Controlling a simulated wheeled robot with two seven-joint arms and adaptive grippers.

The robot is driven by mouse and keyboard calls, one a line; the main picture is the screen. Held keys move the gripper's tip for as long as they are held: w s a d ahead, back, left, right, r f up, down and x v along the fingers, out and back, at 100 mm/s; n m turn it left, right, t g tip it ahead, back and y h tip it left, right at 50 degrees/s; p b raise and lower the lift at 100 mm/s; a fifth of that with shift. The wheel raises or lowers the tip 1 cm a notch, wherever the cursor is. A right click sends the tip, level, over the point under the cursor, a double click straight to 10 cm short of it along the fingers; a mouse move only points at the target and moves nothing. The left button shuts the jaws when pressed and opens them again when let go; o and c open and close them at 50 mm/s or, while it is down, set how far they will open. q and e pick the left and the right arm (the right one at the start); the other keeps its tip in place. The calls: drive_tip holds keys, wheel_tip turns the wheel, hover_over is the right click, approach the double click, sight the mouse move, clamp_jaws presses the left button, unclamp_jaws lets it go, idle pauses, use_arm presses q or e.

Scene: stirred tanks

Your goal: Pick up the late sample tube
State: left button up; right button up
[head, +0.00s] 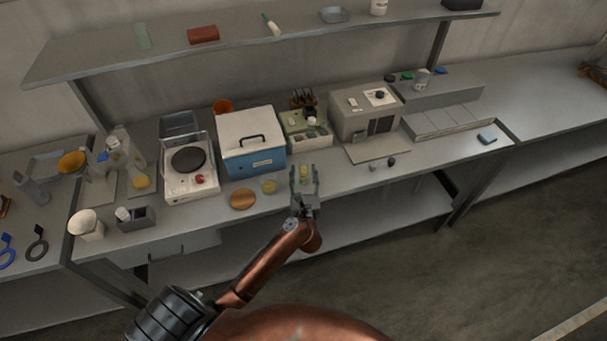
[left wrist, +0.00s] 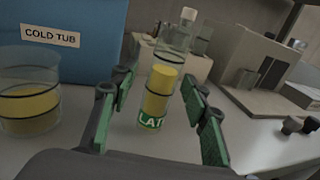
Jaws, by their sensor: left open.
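The late sample tube (left wrist: 157,95) stands upright on the bench in the left wrist view, a clear tube with yellow contents, a dark ring and a green label reading "LAT". In the head view the tube (head: 304,172) is small, just beyond my gripper. My left gripper (left wrist: 160,105) is open, its green-padded fingers on either side of the tube in the picture; I cannot tell whether they touch it. In the head view the left gripper (head: 304,186) is at the bench's front edge. My right gripper is not in view.
A beaker of yellow liquid (left wrist: 30,95) stands left of the gripper, before the blue cold tub (head: 253,160). A wooden disc (head: 243,199) lies on the bench. Right are a grey box machine (head: 352,122) and two dark knobs (left wrist: 300,125). A shelf (head: 165,53) hangs above.

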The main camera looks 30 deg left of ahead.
use_arm(q)
clamp_jaws()
idle(0.6)
